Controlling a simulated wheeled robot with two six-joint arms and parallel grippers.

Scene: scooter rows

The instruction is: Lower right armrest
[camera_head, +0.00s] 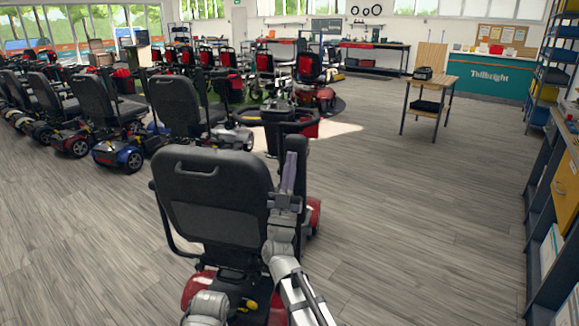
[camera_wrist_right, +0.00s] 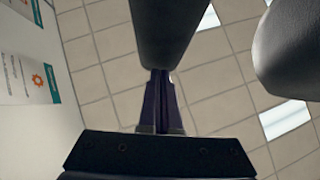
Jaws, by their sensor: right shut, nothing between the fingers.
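The nearest scooter (camera_head: 215,200) stands right in front of me, its black seat back facing me. Its right armrest (camera_head: 299,146) is raised, with its dark pad upright beside the seat back. My right gripper (camera_head: 290,170) points up in front of this pad, shut and empty. In the right wrist view the shut fingers (camera_wrist_right: 162,85) reach toward the lower end of the dark pad (camera_wrist_right: 165,30); I cannot tell if they touch. The seat back (camera_wrist_right: 290,50) shows as a dark rounded shape at right. The left armrest (camera_head: 166,222) is down. My left gripper is not in view.
Rows of other scooters (camera_head: 105,115) stand at left and behind. A wooden table (camera_head: 430,93) stands farther back on the right. A shelf and workbench (camera_head: 555,190) line the right edge. The floor (camera_head: 420,210) between the scooter and the workbench is clear.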

